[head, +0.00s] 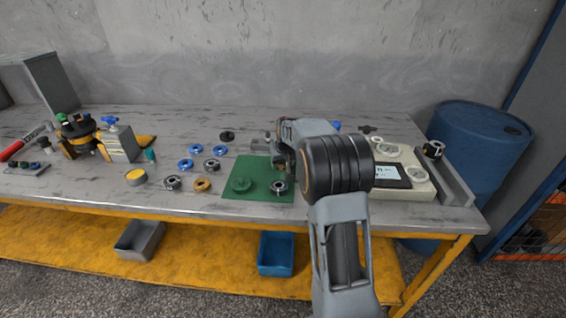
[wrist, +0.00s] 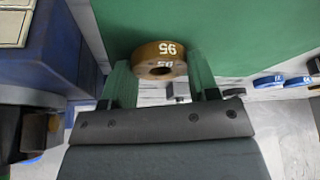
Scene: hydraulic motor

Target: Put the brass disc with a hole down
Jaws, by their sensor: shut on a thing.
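The brass disc with a hole (wrist: 159,50) shows in the wrist view between the two green fingers of my gripper (wrist: 161,68). It is brown-gold with white numbers on its rim, and its hole faces the camera. My gripper is shut on it. Behind the disc lies the green mat (wrist: 225,30); I cannot tell whether the disc touches it. In the head view my arm hides most of my gripper, over the right part of the green mat (head: 228,192). Another brass-coloured ring (head: 202,184) lies on the bench left of the mat.
A pale case with a display (head: 412,188) stands at right. The bench's back middle is mostly clear.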

